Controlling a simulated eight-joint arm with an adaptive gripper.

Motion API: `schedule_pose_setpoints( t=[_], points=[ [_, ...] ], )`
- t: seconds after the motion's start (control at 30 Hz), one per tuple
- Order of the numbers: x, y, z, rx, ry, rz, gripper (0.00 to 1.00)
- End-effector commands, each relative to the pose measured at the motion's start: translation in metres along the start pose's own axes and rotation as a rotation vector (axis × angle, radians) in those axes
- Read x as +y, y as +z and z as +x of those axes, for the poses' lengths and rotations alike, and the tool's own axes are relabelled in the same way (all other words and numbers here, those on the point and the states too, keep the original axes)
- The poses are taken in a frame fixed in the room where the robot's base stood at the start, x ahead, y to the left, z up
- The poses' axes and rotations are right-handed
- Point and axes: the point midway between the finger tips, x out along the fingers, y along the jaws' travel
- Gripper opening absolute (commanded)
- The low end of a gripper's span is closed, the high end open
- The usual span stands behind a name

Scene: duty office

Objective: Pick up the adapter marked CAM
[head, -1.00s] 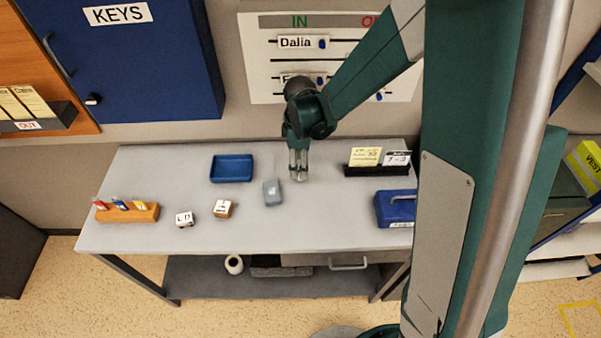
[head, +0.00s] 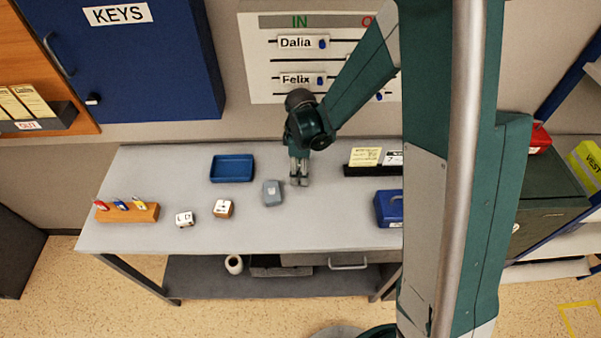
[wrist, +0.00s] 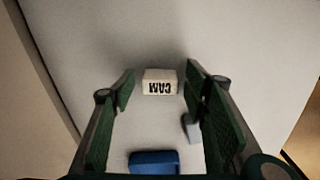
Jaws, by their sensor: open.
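The adapter marked CAM is a small white block (wrist: 160,88) with black lettering, upside down in the wrist view. It lies on the grey table between the fingertips of my gripper, with a gap to each side. My gripper (head: 299,183) is open and points down at the table, right of a small grey block (head: 272,193). In the head view I cannot make out the CAM adapter; the gripper seems to cover it. Two other small light blocks, one marked LD (head: 184,219) and one with an unclear mark (head: 223,208), stand farther left.
A blue tray (head: 232,168) stands at the back left of the grey block. An orange holder (head: 128,212) with coloured tags is at the far left. A black card stand (head: 361,171) and a blue box (head: 389,209) are on the right, partly hidden by my arm. The front middle of the table is clear.

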Motion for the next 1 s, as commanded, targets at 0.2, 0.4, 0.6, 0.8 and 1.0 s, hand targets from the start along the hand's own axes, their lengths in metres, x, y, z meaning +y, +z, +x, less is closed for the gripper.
schedule_pose_setpoints(
  t=[0.2,0.4,0.6,0.8,1.0],
  points=[
    [0.0,0.0,-0.0001,0.0,0.0,0.0,0.31],
    [0.0,0.0,-0.0001,0.0,0.0,0.0,0.19],
    [-0.0001,0.0,-0.0001,0.0,0.0,0.0,0.19],
    [-0.0013,0.0002,-0.0021,0.0,0.0,0.0,0.19],
    [-0.0049,0.0007,-0.0091,0.0,0.0,0.0,0.19]
  ],
)
